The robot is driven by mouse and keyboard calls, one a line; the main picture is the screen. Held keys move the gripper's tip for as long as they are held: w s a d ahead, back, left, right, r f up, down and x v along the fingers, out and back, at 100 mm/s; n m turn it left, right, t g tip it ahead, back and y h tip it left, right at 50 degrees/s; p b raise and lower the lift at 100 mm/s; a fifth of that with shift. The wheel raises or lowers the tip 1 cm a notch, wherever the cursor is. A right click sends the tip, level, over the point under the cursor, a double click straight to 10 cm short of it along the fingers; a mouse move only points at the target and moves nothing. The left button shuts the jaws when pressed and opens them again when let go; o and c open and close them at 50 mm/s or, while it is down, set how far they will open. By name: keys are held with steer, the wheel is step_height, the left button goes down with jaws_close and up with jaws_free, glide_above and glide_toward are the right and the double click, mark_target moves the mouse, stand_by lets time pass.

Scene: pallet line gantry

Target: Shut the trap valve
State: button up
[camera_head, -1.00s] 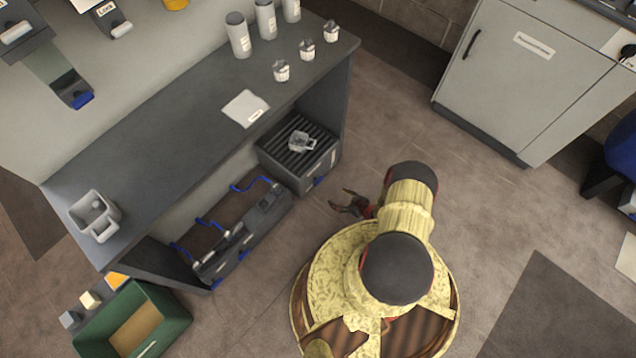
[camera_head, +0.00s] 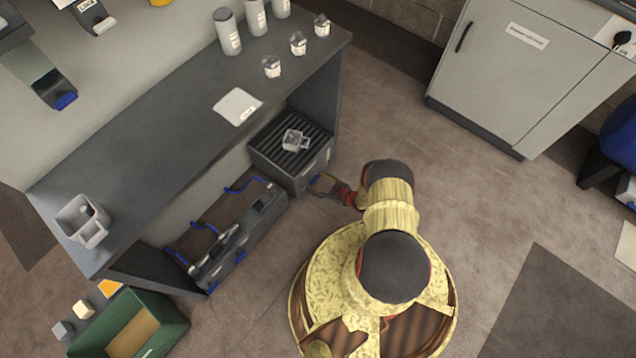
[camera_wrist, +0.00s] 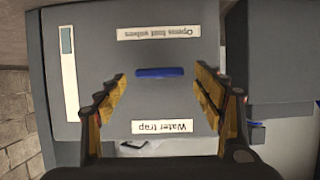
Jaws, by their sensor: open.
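The water trap is a grey box (camera_head: 262,158) with a slatted top, under the right end of the long bench. In the wrist view its front face (camera_wrist: 90,50) fills the middle and carries an upside-down "Water trap" label (camera_wrist: 166,127). A short blue bar (camera_wrist: 160,72), which looks like the valve handle, lies level on that face. My gripper (camera_head: 322,185) is at the front of the box. In the wrist view my gripper (camera_wrist: 160,85) is open, one finger on each side of the bar. I cannot tell whether the fingers touch anything.
A clear small container (camera_head: 293,139) sits on the slatted top. A dark unit with blue tubes (camera_head: 240,235) stands left of the box. The long bench (camera_head: 165,125) overhangs both. A green crate (camera_head: 170,318) is at lower left. Floor to the right is clear up to a grey cabinet (camera_head: 500,75).

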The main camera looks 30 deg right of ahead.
steer(key=shift+c, duration=1.2)
steer(key=c, duration=0.9)
